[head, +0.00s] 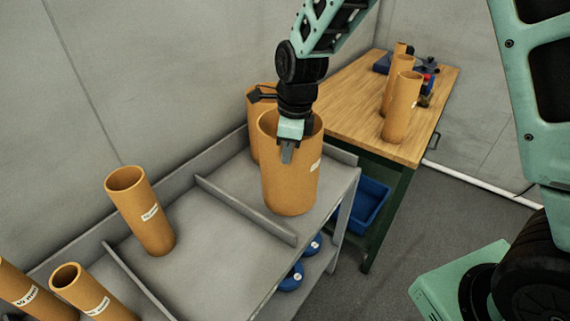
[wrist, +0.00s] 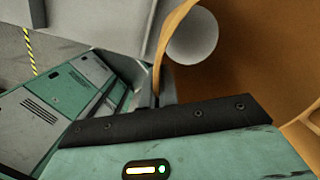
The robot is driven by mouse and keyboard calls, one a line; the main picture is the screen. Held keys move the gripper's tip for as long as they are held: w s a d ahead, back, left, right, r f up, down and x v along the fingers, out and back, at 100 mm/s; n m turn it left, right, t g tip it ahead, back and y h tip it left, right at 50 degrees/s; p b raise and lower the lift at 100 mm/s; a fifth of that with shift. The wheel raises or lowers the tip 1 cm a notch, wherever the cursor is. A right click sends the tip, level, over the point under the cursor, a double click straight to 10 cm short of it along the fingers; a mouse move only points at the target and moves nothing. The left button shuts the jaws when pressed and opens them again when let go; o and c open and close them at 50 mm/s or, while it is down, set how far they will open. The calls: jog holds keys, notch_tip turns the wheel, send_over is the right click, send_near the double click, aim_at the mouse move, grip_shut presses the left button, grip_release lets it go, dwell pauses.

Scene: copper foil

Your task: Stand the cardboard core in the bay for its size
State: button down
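The wide orange cardboard core (head: 290,185) is upright at the front of the rack's right bay, with a small white label on its right side. I cannot tell whether its base touches the bay floor. My gripper (head: 287,152) is shut on its near rim, with one finger outside the wall. In the wrist view the core's wall (wrist: 160,68) runs down between the fingers (wrist: 156,92), and grey shows through its far end. The right bay is bare in front of the back wall beside it, left of the core (head: 228,172).
Another wide core stands behind it (head: 252,100), partly hidden. A narrower core (head: 140,215) stands in the middle bay; small cores (head: 80,290) stand in the left bay. Low dividers (head: 245,210) separate bays. A wooden bench (head: 350,110) at right holds more cores (head: 402,108).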

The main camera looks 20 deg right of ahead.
aim_at(287, 167)
jog(key=shift+f+p, duration=0.4)
jog(key=shift+f, duration=1.95)
jog(key=c, duration=1.7)
grip_release()
notch_tip(287, 167, up, 12)
jog(key=d+b, duration=0.1)
jog(key=b, duration=0.1)
jog(key=s+a+n, duration=0.1)
jog(key=s+n, duration=0.8)
jog(key=n, duration=0.1)
jog(key=s+a+n, duration=0.1)
jog(key=s+n, duration=0.7)
jog(key=n, duration=0.2)
jog(key=s+a+n, duration=0.2)
jog(key=s+n, duration=0.7)
jog(key=n, duration=0.1)
jog(key=shift+s+f+n+g+h, duration=0.2)
jog(key=shift+s+n+g+h, duration=0.1)
